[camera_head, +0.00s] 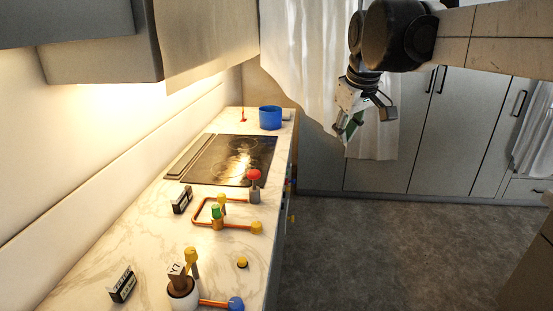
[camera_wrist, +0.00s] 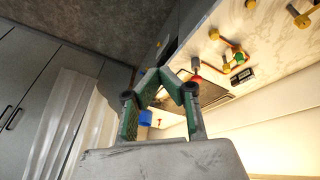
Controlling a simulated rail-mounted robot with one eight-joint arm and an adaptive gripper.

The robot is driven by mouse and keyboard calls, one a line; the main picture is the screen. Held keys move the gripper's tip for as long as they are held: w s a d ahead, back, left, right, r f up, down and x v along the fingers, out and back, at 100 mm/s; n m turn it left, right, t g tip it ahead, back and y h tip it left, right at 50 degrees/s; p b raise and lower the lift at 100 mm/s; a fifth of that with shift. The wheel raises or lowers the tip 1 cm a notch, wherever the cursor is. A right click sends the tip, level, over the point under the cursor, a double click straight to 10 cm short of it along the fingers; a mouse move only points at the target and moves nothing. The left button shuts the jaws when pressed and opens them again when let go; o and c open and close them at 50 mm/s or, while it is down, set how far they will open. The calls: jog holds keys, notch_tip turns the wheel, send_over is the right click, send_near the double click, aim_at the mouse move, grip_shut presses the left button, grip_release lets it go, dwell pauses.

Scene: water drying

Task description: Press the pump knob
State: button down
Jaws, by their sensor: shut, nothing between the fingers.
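A red round knob (camera_head: 254,174) stands on a short grey cylinder (camera_head: 255,195) on the counter, joined to a copper pipe loop (camera_head: 197,212). It may be the pump knob; I cannot be sure. A red knob also shows in the wrist view (camera_wrist: 195,64), just beyond my fingers. A blue round knob (camera_head: 236,303) sits at the end of another copper pipe at the near end of the counter. My gripper (camera_head: 349,127) hangs in the air to the right of the counter, clear of everything. Its green-padded fingers (camera_wrist: 167,72) are shut with nothing between them.
A black cooktop (camera_head: 240,158) lies mid-counter, with a blue pot (camera_head: 270,118) at the far end. Yellow knobs (camera_head: 257,228), a green knob (camera_head: 216,211) and small dark displays (camera_head: 181,200) crowd the near half. Overhead cabinets (camera_head: 100,50) overhang the left. The floor right is open.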

jog(key=w+a+r+n+g+p, duration=0.1)
jog(key=w+a+r+n+p, duration=0.15)
jog(key=w+a, duration=0.65)
jog(key=n+g+p, duration=0.3)
jog(key=n, duration=0.5)
send_over(255, 174)
notch_tip(255, 174, down, 13)
jog(key=shift+s+d, duration=0.15)
jog(key=shift+s, duration=0.2)
jog(key=f, duration=0.4)
jog(key=f+p, duration=0.1)
jog(key=f, duration=0.8)
jog(key=shift+w+f, duration=0.3)
jog(key=shift+f, duration=0.2)
